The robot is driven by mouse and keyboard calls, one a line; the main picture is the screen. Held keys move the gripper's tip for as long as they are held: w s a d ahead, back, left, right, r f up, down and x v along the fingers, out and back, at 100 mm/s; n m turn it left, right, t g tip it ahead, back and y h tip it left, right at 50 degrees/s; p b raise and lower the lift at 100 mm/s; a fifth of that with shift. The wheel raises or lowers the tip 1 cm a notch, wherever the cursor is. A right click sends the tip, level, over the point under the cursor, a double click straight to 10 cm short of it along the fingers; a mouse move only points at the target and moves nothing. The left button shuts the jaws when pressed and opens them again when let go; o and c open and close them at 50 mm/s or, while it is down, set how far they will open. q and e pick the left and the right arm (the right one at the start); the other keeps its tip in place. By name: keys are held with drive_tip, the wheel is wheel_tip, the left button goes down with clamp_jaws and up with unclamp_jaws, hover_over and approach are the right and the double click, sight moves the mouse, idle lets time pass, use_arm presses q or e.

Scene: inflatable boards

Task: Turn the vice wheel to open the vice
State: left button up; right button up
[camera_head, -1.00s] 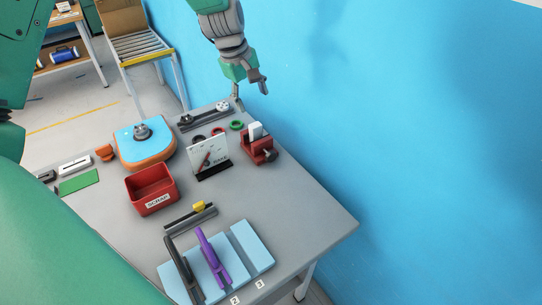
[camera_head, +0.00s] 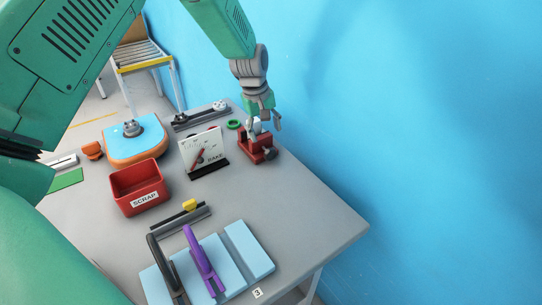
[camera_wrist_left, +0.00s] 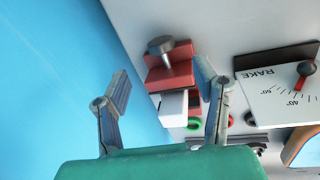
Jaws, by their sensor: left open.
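The red vice (camera_head: 258,149) stands on the grey table near its far right edge, by the blue wall. Its grey wheel (camera_head: 270,154) faces the front right. In the left wrist view the vice (camera_wrist_left: 178,72) lies between and beyond my fingers, with the grey wheel (camera_wrist_left: 161,45) at its far end and a white block (camera_wrist_left: 173,106) at its near end. My left gripper (camera_head: 264,123) is open, just above and behind the vice, and partly hides it. In the wrist view nothing is between its fingertips (camera_wrist_left: 161,70). My right gripper is not in view.
A white RAKE dial board (camera_head: 201,149) stands left of the vice. A red SCRAP bin (camera_head: 138,190), an orange-and-blue pad (camera_head: 134,145) and blue boards (camera_head: 248,249) share the table. The blue wall (camera_head: 420,120) is close on the right. The table's front right is bare.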

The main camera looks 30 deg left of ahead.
sight(270, 150)
use_arm(q)
drive_tip(key=f, duration=0.3)
drive_tip(key=w+f, duration=0.1)
drive_tip(key=f, duration=0.6)
drive_tip(key=shift+w+d, duration=0.35)
drive_tip(key=c, duration=1.2)
